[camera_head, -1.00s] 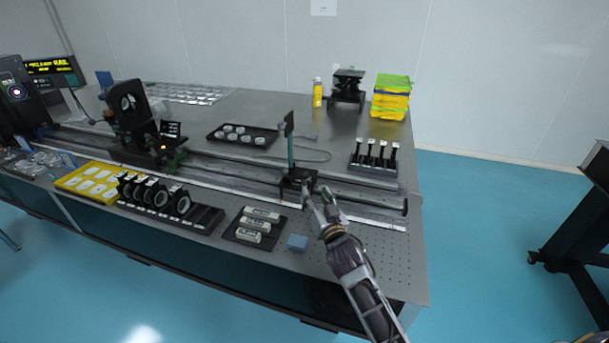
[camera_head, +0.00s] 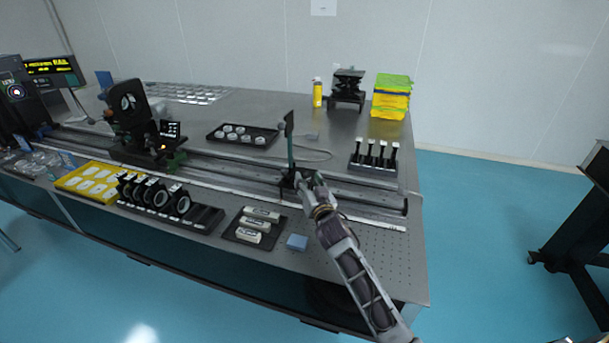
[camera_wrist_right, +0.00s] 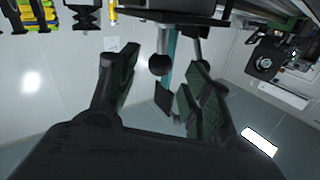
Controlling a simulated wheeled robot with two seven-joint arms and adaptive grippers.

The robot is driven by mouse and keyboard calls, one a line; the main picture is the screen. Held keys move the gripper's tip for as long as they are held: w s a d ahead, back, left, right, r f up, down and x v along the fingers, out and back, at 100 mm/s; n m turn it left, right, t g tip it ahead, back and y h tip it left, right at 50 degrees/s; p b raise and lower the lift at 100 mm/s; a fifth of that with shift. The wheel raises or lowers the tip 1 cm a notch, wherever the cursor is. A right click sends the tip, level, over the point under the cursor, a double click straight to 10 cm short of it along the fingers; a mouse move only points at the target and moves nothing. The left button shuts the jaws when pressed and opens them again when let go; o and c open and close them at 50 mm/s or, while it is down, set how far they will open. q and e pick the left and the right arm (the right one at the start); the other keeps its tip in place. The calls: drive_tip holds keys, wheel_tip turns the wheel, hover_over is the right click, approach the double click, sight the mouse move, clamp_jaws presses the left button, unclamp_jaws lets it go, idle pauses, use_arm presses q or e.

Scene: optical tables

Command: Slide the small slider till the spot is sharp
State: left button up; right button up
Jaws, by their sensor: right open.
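The small slider (camera_head: 287,184) sits on the long rail (camera_head: 235,178) near its right end. It carries an upright post with a narrow greenish plate (camera_head: 289,125). My right gripper (camera_head: 302,183) is at the slider's near right side and hides part of its base. In the right wrist view my right gripper (camera_wrist_right: 162,70) is open, with its two fingers on either side of a dark round knob (camera_wrist_right: 158,65). I cannot tell whether the fingers touch it. The spot itself is too small to make out. My left gripper does not show.
A large dark mount (camera_head: 131,115) stands further left on the rail. Behind the rail is a black tray (camera_head: 215,137).

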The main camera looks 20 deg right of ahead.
sight(306, 176)
drive_tip(key=shift+w, duration=2.4)
clamp_jaws()
